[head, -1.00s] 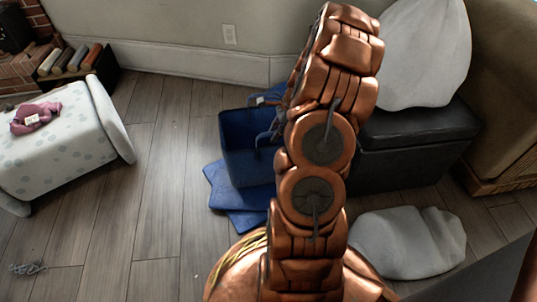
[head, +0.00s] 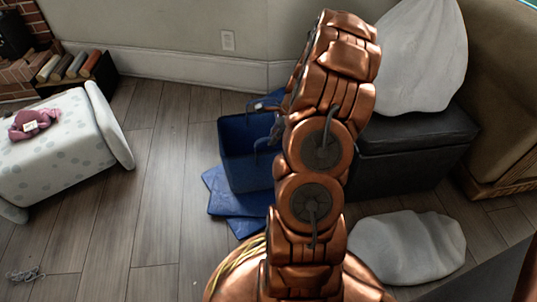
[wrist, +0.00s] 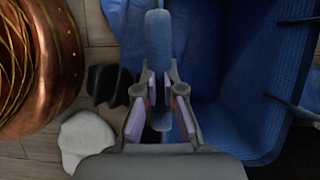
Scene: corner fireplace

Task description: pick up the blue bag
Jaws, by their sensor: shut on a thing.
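The blue bag (head: 240,150) is a boxy, open-topped bag standing on the floor behind my arm in the head view. My arm hides its right part. In the wrist view its open inside and textured rim (wrist: 268,70) fill the right side. My gripper (wrist: 161,90) is at the bag's left side there, its fingers closed around a narrow upright blue strip (wrist: 158,35) of the bag. In the head view my arm mostly hides the gripper. I cannot tell whether the bag is clear of the floor.
Flat blue pieces (head: 230,200) lie at the bag's foot. A black ottoman (head: 415,145) carries a white pillow (head: 420,55); another white pillow (head: 408,245) lies on the floor. A spotted white seat (head: 60,150) stands left.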

